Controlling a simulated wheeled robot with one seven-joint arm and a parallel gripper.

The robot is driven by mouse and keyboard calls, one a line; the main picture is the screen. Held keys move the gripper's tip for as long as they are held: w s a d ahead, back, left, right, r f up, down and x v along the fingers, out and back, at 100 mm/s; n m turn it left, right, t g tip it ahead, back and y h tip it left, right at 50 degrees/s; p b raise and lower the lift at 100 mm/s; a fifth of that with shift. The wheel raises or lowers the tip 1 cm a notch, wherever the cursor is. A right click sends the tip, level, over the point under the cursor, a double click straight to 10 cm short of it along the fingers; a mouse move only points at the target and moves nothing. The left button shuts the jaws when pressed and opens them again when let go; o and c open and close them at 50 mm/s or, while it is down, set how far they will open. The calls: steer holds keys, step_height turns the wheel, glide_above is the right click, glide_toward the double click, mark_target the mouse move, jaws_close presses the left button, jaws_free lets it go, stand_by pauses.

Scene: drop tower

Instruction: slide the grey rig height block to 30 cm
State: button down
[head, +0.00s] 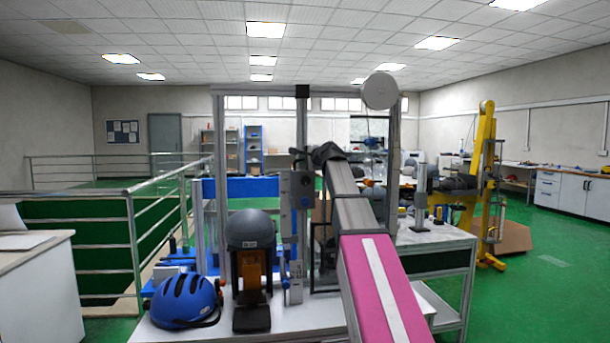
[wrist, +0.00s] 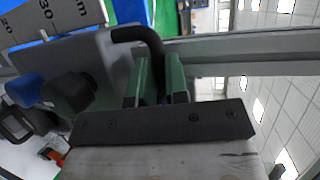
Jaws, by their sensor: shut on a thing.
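The grey rig height block (wrist: 98,52) shows in the wrist view as a flat plate with a bent black handle (wrist: 135,34). My gripper (wrist: 160,75) has its green fingers closed around the handle. A pale ruler scale (wrist: 50,22) lies beside the block, with a "30" mark close to the plate's edge; an exact reading is not clear. A dark knob (wrist: 70,92) sits on the plate's left part. In the head view the grey block (head: 297,186) is on the rig's upright, left of my arm; my fingertips are hidden there.
A blue helmet (head: 183,300) and a dark grey headform (head: 250,230) stand on the white bench, left of the upright. The metal rig frame (head: 219,150) surrounds the work area. A side table (head: 430,238) stands right of my arm.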

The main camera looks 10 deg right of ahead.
step_height(320, 180, up, 2)
steer(key=shift+r, duration=0.15)
steer(key=c, duration=1.1)
jaws_free()
steer(key=shift+s, duration=0.1)
steer(key=v, duration=1)
steer(key=shift+s+d, duration=0.15)
steer(key=shift+s, duration=0.15)
